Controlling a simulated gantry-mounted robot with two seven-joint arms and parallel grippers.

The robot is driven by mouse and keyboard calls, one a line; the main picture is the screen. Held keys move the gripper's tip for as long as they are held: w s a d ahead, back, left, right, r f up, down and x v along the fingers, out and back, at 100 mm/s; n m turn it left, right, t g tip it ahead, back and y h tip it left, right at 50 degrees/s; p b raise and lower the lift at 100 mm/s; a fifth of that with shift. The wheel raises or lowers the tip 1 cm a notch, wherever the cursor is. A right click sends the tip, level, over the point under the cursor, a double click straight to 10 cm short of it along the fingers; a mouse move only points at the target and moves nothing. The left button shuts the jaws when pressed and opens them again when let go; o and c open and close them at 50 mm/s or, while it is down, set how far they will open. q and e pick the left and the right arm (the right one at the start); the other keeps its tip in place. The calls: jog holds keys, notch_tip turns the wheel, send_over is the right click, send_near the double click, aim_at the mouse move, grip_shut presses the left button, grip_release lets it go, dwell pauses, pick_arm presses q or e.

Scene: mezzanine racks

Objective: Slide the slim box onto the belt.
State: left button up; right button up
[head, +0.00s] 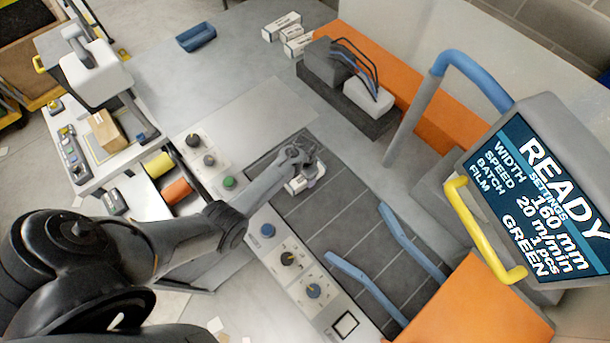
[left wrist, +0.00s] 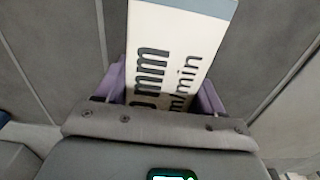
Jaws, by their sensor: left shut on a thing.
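The slim box (left wrist: 178,60) is white with dark printed lettering, "mm" and "m/min", and has a pale blue end. In the left wrist view it sits between the purple fingertips of my left gripper (left wrist: 160,88), which is shut on it. In the head view my left gripper (head: 306,172) is over the upper left part of the dark grey belt (head: 345,220). Only a small white part of the box (head: 296,187) shows there, the arm hiding the rest. I cannot tell whether the box touches the belt. My right gripper is out of view.
Blue guide rails (head: 362,285) stand over the belt's lower part. Knob panels (head: 290,260) line its left side. A screen reading READY (head: 540,190) stands at right. White boxes (head: 282,27) and a blue tray (head: 196,37) lie at the back. A brown box (head: 106,131) is at left.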

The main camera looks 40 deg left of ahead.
pick_arm(q)
jog(key=o, duration=1.4)
jog(key=shift+c, duration=0.2)
jog(key=shift+r, duration=0.1)
jog(key=shift+r, duration=0.2)
notch_tip(320, 180, up, 10)
jog(key=shift+r+p, duration=0.1)
jog(key=shift+p, duration=0.4)
jog(key=shift+s, duration=0.1)
